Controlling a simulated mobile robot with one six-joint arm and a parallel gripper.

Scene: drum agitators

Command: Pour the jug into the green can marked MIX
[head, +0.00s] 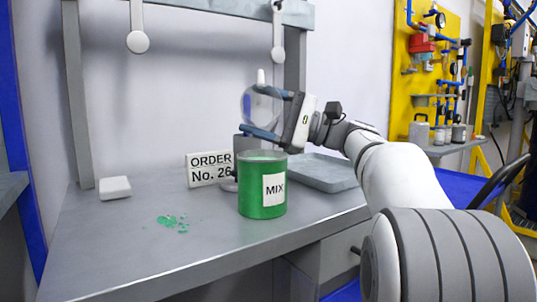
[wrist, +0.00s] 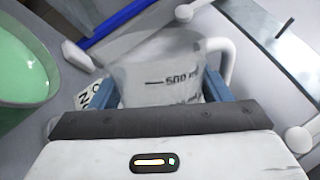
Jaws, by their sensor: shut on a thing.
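The translucent jug (head: 258,110) is held above the back of the green can, tilted over with its white handle at the top in the head view. In the wrist view the jug (wrist: 165,85) shows a 500 mark and its handle on the right. My gripper (head: 262,112) is shut on the jug, with one blue finger above and one below it. The green can marked MIX (head: 255,203) stands upright on the bench. Its open top and pale green inside show in the wrist view (wrist: 18,70). I see no stream, and the jug's liquid level is unclear.
A white ORDER No. 26 sign (head: 209,169) stands left of the can. A grey tray (head: 325,174) lies behind right. A grey frame (head: 78,100) rises behind.

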